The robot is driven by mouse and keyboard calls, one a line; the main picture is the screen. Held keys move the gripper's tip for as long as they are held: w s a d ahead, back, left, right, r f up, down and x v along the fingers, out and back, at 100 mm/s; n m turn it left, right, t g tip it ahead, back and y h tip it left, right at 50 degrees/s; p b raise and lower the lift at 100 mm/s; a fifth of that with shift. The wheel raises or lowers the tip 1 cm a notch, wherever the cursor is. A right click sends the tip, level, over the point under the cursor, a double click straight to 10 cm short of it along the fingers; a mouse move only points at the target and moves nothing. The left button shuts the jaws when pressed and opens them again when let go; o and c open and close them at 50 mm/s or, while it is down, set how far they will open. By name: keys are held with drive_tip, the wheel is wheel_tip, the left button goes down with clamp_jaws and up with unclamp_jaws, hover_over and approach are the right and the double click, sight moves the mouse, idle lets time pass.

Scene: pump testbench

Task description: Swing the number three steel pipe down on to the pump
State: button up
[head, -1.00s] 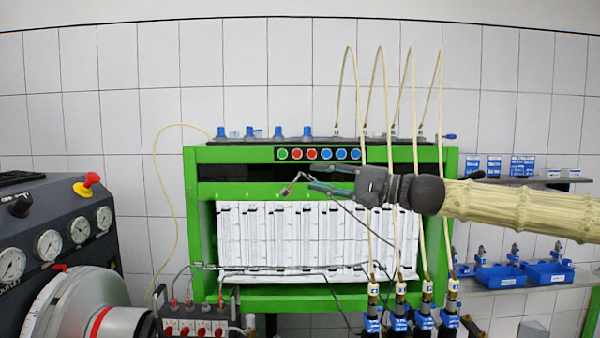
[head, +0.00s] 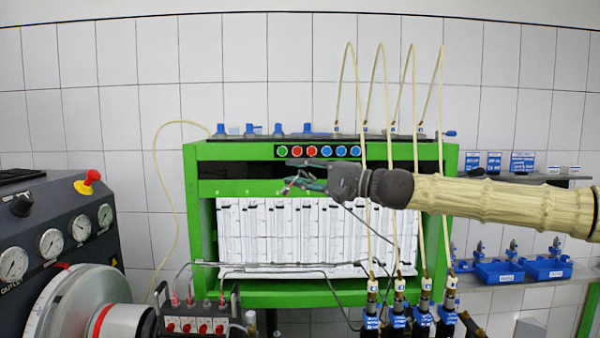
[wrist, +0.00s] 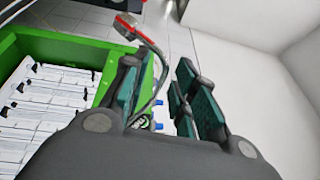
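The steel pipe (head: 348,211) stands raised in front of the white tube panel, with its red-marked bent end (head: 289,184) up at the left. In the wrist view the pipe (wrist: 158,62) curves between my finger pads, close to the left one, with its red end beyond them. My gripper (head: 303,174) is open around the pipe near that end; it also shows in the wrist view (wrist: 168,72). I cannot read a number on the pipe. The pump (head: 195,323) is at the lower left, below my gripper. Two other thin pipes (head: 270,266) run low towards it.
A green test bench (head: 200,210) with coloured buttons stands behind. A dark gauge console (head: 60,235) and a round motor wheel (head: 75,305) are at the left.

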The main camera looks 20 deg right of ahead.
clamp_jaws()
drive_tip(key=shift+w+a+f, duration=0.1)
